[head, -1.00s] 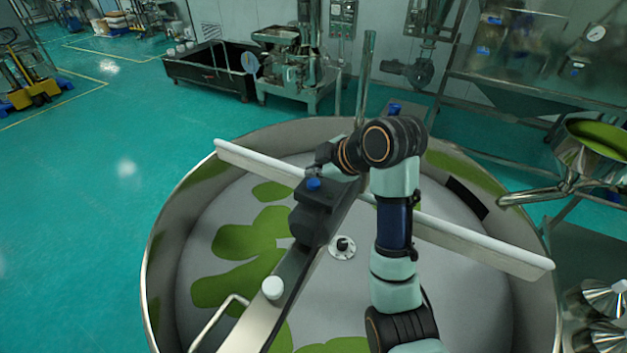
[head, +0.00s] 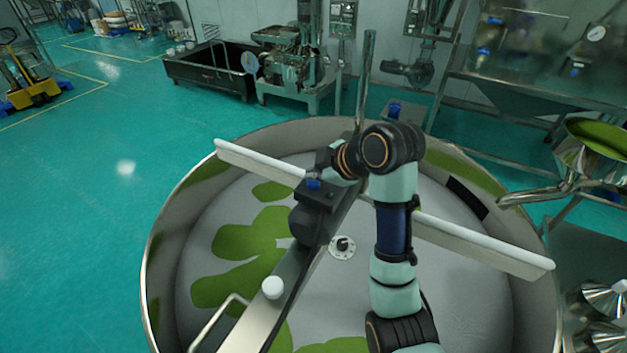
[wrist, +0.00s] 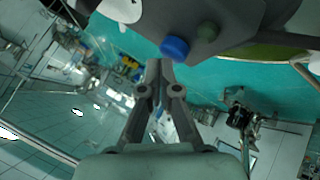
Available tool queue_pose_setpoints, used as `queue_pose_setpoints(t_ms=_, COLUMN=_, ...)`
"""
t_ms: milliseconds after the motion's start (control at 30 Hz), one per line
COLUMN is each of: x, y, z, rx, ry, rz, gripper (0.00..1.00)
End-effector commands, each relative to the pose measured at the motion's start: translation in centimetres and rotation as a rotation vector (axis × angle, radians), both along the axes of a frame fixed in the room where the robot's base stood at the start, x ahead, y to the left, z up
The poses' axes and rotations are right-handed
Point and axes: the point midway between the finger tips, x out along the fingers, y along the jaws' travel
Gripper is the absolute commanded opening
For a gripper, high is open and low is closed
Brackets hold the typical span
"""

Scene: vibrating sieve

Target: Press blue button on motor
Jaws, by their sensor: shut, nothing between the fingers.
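The blue button (head: 313,184) sits on a dark box on top of the motor (head: 306,222), on the bar crossing the round sieve. In the wrist view the blue button (wrist: 174,47) is a round cap standing out from the dark grey housing (wrist: 165,15), beside a dark green button (wrist: 208,30). My gripper (wrist: 160,66) is shut and empty. Its fingertips appear just beside the blue button in that view; I cannot tell whether they touch it. In the head view my gripper is just behind the button, partly hidden.
The round sieve's rim (head: 153,235) encloses a grey surface with green powder. A white-edged bar (head: 480,245) crosses it. A white cap (head: 273,287) and a bent handle (head: 215,322) are on the motor's bar. Open floor (head: 80,200) lies to the left.

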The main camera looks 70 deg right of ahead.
Motion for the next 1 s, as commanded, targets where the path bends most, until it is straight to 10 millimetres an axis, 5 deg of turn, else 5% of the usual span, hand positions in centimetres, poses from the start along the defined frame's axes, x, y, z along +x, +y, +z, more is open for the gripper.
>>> queue_pose_setpoints(t_ms=1000, x=-0.02, y=-0.01, z=-0.62, rx=0.001, ry=0.001, rz=-0.001, gripper=0.0)
